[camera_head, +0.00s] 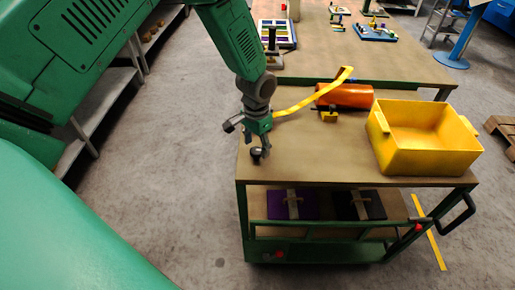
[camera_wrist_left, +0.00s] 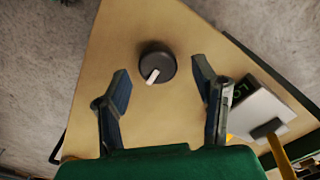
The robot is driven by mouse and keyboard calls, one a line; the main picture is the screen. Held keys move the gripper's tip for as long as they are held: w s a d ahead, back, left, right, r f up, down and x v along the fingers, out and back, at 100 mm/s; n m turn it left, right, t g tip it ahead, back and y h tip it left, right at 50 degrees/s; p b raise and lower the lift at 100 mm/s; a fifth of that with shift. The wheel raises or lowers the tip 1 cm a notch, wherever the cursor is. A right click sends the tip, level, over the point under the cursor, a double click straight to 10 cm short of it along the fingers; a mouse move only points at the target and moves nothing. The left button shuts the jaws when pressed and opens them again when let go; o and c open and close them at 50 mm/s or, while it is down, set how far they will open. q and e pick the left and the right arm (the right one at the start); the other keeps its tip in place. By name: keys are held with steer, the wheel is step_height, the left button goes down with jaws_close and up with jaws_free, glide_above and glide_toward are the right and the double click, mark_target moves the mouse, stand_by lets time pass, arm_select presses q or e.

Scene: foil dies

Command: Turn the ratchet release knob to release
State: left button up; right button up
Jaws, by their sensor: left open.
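The ratchet release knob (camera_wrist_left: 157,64) is a round black knob with a white pointer mark, on the cart's brown top in the left wrist view. In the head view the knob (camera_head: 257,155) shows small and dark near the cart top's left front corner. My left gripper (camera_wrist_left: 162,84) is open, its two fingers apart on either side of the knob's near edge. I see no contact with the knob. In the head view the left gripper (camera_head: 262,146) points down over the knob and partly hides it. My right gripper is in neither view.
A yellow strap (camera_head: 305,102) runs behind the gripper toward an orange cylinder (camera_head: 345,96). A yellow bin (camera_head: 425,160) stands on the cart's right side. The cart top's front middle is clear.

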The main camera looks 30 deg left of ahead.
mark_target(257, 148)
arm_select(q)
step_height(257, 148, up, 10)
steer(key=shift+w, duration=0.15)
steer(key=shift+f, duration=0.1)
stand_by(0.4)
